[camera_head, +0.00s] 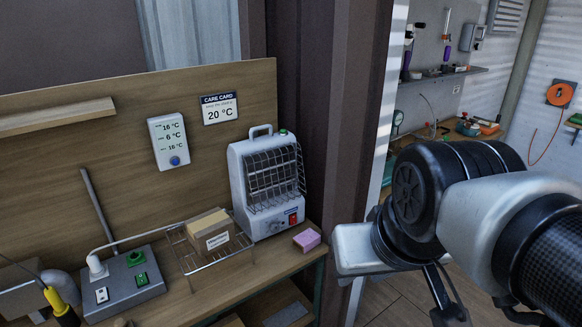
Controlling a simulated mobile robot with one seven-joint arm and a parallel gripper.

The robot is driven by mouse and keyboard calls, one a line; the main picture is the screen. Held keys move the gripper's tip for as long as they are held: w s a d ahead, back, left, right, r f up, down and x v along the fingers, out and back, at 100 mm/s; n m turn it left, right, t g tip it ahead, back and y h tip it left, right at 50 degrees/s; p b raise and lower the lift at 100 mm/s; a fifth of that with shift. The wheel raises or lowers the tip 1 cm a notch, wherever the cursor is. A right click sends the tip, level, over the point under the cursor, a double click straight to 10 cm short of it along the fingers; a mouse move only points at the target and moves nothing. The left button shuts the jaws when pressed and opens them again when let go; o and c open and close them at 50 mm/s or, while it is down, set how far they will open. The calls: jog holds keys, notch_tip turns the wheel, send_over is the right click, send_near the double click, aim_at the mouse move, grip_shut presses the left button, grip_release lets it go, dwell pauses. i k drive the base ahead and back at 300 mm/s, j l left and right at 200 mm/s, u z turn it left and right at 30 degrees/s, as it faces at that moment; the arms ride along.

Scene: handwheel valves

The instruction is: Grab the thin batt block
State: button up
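A small pink block (307,240) lies on the wooden bench, just right of the white heater's foot. It looks like the batt block, though no label on it can be read. My arm fills the right side of the view. My gripper (478,311) shows only in part at the bottom, as dark parts below the arm, to the right of the pink block and apart from it. Its fingertips are cut off or hidden, so its opening cannot be told.
A white heater (268,184) stands behind the block. Left of it, a labelled tan box (210,230) rests on a wire rack (187,262). A grey switch box (124,285) is further left. The bench (245,276) is bare in front of the heater.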

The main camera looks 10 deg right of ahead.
aim_at(307, 240)
jog(key=i+l+u, duration=0.15)
jog(key=i+l, duration=0.25)
jog(key=i+l+u, duration=0.15)
jog(key=i+l, duration=0.3)
jog(key=i+l+u, duration=0.15)
jog(key=i+l, duration=0.2)
jog(key=l, duration=0.2)
